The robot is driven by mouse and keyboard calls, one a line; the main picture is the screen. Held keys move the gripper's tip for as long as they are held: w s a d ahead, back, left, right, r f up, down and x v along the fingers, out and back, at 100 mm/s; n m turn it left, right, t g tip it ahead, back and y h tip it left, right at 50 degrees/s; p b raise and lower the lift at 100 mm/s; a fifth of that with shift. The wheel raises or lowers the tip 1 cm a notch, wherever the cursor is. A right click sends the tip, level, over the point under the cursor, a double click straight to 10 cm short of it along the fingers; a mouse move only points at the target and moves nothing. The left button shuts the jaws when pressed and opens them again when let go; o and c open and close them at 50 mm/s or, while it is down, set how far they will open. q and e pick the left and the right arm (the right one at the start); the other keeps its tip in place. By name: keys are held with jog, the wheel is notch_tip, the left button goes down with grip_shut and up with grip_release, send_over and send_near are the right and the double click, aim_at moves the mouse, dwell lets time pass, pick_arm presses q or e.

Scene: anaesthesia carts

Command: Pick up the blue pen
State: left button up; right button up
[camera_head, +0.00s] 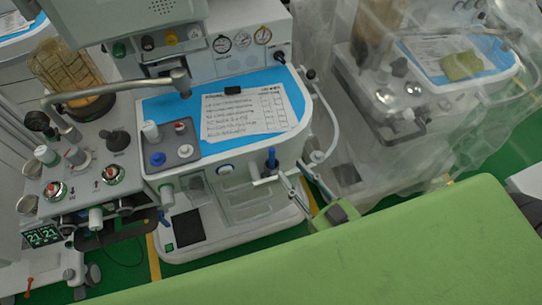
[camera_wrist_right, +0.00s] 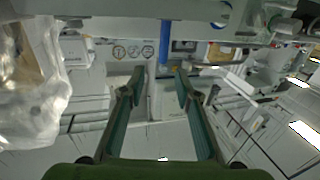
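The blue pen (camera_head: 271,158) stands upright at the front edge of the anaesthesia cart (camera_head: 307,122) in the head view, near a small white holder. In the right wrist view the blue pen (camera_wrist_right: 164,42) shows upright beyond the fingertips, in line with the gap between them. My right gripper (camera_head: 288,171) is just right of and in front of the pen, with its fingers apart. In the right wrist view the gripper (camera_wrist_right: 160,76) is open, and nothing is between its fingers. My left gripper is not in view.
A printed sheet (camera_head: 245,112) lies on the cart's blue top beside a grey tray (camera_head: 172,143) with knobs. A curved white handle (camera_head: 333,125) rises right of the pen. A second cart under clear plastic (camera_head: 365,90) stands at the right.

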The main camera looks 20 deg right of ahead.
aim_at(274, 155)
jog(key=x, duration=0.4)
jog(key=shift+w+a+p, duration=0.1)
jog(key=shift+w+p, duration=0.05)
jog(key=shift+p, duration=0.15)
jog(key=x, duration=0.3)
jog(key=f+p+x, duration=0.1)
jog(key=x, duration=0.1)
jog(key=shift+a, duration=0.25)
grip_shut()
